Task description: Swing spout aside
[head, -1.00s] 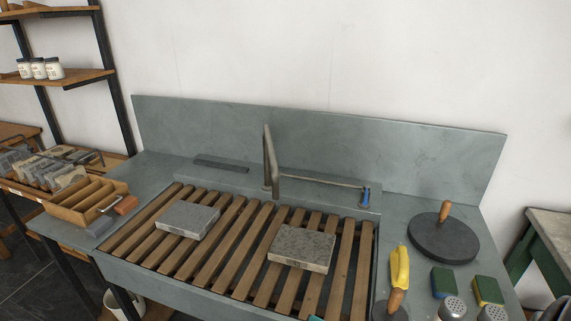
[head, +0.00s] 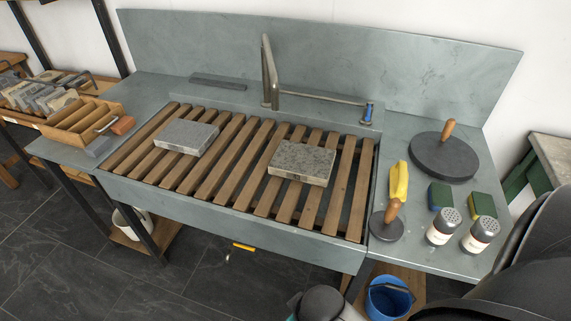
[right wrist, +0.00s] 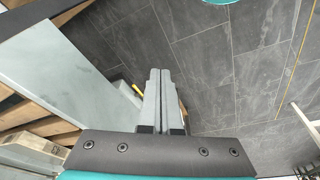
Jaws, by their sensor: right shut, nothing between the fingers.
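The grey metal spout (head: 269,72) stands at the back of the stone sink, in front of the backsplash. It has a tall bent part. A thin tube (head: 322,98) runs from near its base to the right and ends by a small blue fitting (head: 368,111). Nothing touches the spout. My right gripper (right wrist: 163,75) is shut and empty in the right wrist view, over the dark tiled floor and in front of the sink. My left gripper is not in view.
Two stone slabs (head: 187,136) (head: 302,163) lie on the slatted wooden rack (head: 235,160). A wooden divided box (head: 83,122) stands at left.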

